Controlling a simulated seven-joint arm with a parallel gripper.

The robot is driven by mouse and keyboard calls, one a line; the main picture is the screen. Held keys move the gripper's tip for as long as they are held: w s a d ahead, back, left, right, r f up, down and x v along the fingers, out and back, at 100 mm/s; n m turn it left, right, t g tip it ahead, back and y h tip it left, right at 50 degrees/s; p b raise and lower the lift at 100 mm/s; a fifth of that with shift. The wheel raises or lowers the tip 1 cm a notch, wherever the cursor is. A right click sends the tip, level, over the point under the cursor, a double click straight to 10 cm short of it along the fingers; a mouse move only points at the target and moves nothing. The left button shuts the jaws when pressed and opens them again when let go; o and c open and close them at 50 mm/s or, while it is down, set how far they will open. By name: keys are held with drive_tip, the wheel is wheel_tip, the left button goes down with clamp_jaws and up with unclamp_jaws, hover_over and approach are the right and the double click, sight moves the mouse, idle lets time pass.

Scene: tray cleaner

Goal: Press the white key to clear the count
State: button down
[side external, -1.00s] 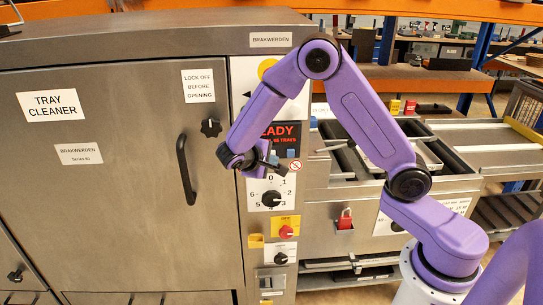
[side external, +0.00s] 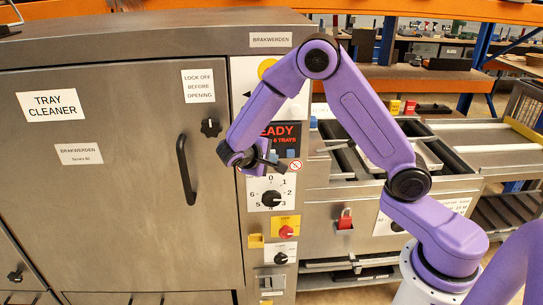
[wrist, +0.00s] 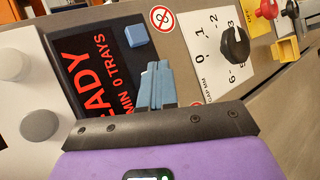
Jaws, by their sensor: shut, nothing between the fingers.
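The control panel has a black display (side external: 282,135) with red text. In the wrist view the display (wrist: 88,75) reads "...ADY" and "MIN 0 TRAYS". My gripper (side external: 275,161) is in front of the panel at the display's lower edge. In the wrist view its blue fingers (wrist: 157,70) are shut and empty, beside a square blue key (wrist: 136,35). A round white dome (wrist: 14,64) shows on the white plate at left. Contact with the panel cannot be told.
A black rotary knob (side external: 271,198) on a numbered dial is just below my gripper. Below it is a red knob on yellow (side external: 286,231). The door handle (side external: 186,170) stands out to the left. A grey dome (wrist: 38,125) is near the white one.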

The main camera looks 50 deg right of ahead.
drive_tip(key=shift+s, duration=0.1)
idle(0.3)
drive_tip(key=shift+s+a, duration=0.6)
drive_tip(key=s+a, duration=0.3)
drive_tip(key=shift+s+a, duration=0.25)
drive_tip(key=shift+a, duration=0.05)
idle(0.4)
idle(0.4)
